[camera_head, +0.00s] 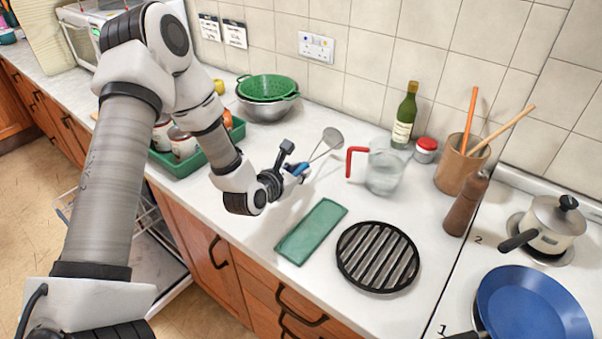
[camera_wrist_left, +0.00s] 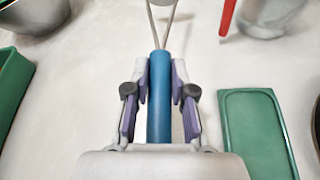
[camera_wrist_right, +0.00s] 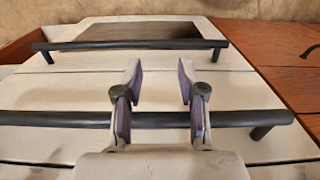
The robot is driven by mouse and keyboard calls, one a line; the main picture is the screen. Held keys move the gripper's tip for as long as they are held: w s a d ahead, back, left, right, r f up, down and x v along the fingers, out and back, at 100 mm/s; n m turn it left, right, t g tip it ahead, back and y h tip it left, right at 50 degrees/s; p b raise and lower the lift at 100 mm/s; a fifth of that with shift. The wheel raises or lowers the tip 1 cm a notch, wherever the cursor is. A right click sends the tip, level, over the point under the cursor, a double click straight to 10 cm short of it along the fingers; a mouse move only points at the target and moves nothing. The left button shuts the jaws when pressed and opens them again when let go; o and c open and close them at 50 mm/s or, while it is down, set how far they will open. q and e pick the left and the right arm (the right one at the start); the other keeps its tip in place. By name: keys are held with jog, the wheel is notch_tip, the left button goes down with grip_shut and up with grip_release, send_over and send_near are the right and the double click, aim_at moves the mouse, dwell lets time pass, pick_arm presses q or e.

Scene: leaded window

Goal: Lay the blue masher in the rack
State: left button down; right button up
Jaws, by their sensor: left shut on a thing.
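The blue masher has a blue handle (camera_head: 301,169), thin metal stems and a round grey head (camera_head: 331,137). My left gripper (camera_head: 295,172) is shut on the handle, over the worktop. In the left wrist view, the handle (camera_wrist_left: 159,110) runs straight between the fingers, with the stems leading away from me. I cannot tell whether the masher touches the worktop. A wire rack (camera_head: 148,222) shows below the worktop at the left, partly hidden by my left arm. My right gripper (camera_wrist_right: 158,85) is open and empty in front of cream fronts with dark bar handles.
A green tray (camera_head: 311,231) and a round black trivet (camera_head: 378,257) lie near the worktop's front. A green crate with jars (camera_head: 183,145) is at the left; an open door (camera_head: 155,262) sticks out below.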

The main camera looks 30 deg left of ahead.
aim_at(301, 184)
pick_arm(q)
jog(key=shift+w+a+f, duration=0.1)
jog(key=shift+w+a, duration=0.05)
jog(key=shift+w, duration=0.45)
jog(key=shift+w+a, duration=0.1)
jog(key=shift+w, duration=0.45)
notch_tip(301, 184, down, 3)
jog(key=shift+w+a+f+p, duration=0.1)
jog(key=shift+f+p, duration=0.1)
jog(key=shift+p, duration=0.7)
jog(key=shift+w+f, duration=0.1)
jog(key=shift+f, duration=0.1)
jog(key=shift+f+b, duration=0.1)
jog(key=shift+b, duration=0.25)
jog(key=c, duration=1)
grip_release()
